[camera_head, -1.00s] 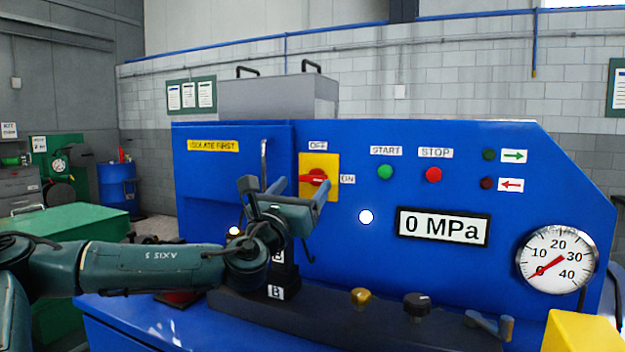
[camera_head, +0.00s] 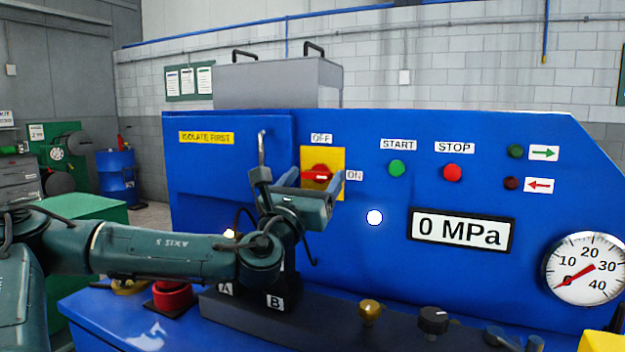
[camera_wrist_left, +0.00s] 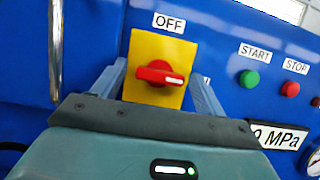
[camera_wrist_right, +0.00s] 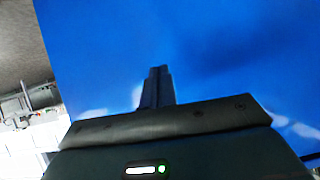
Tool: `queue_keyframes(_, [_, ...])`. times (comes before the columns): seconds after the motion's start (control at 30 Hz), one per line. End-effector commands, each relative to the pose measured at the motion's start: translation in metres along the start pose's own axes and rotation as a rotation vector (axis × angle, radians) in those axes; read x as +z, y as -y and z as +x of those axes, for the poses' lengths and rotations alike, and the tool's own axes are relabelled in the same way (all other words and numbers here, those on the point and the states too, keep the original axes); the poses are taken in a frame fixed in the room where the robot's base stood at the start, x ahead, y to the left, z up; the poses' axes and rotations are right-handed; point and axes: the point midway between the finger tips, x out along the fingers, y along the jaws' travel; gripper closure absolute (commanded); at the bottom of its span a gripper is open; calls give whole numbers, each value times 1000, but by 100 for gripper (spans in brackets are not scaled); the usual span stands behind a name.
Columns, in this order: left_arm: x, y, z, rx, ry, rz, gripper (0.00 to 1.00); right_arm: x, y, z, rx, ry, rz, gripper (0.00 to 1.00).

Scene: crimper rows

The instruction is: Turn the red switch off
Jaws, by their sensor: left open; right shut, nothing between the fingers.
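The red switch (camera_head: 317,173) is a rotary knob on a yellow plate (camera_head: 337,157) on the blue panel. The OFF label is above it and the ON label is to its right. Its handle lies about level, with the white mark pointing right toward ON; it also shows in the left wrist view (camera_wrist_left: 158,74). My left gripper (camera_head: 312,183) is open in front of the switch, its fingers on either side of the knob and nothing held. In the right wrist view my right gripper (camera_wrist_right: 157,72) is shut and empty, with a blue surface beyond it.
A green START button (camera_head: 397,168) and a red STOP button (camera_head: 452,173) are right of the switch. A grey vertical handle (camera_head: 262,150) is to its left. A 0 MPa display (camera_head: 461,231) and a round gauge (camera_head: 586,268) are farther right. Knobs stand on the ledge below.

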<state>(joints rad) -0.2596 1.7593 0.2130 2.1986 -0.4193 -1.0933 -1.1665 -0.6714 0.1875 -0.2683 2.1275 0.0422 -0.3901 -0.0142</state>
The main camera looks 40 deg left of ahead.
Motion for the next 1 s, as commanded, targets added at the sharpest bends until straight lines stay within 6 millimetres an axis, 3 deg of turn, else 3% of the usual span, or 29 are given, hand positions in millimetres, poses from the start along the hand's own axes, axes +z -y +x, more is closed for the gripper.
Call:
queue_keyframes(0.07, [0,0,0,0,0,0,29,0,0,0,0,0,0,100])
queue_keyframes(0.6, [0,0,0,0,0,0,72,0,-1,0,4,-1,5,100])
queue_keyframes(1.0, [-4,1,-2,32,4,-81,72,15,0,12,-3,-12,36,100])
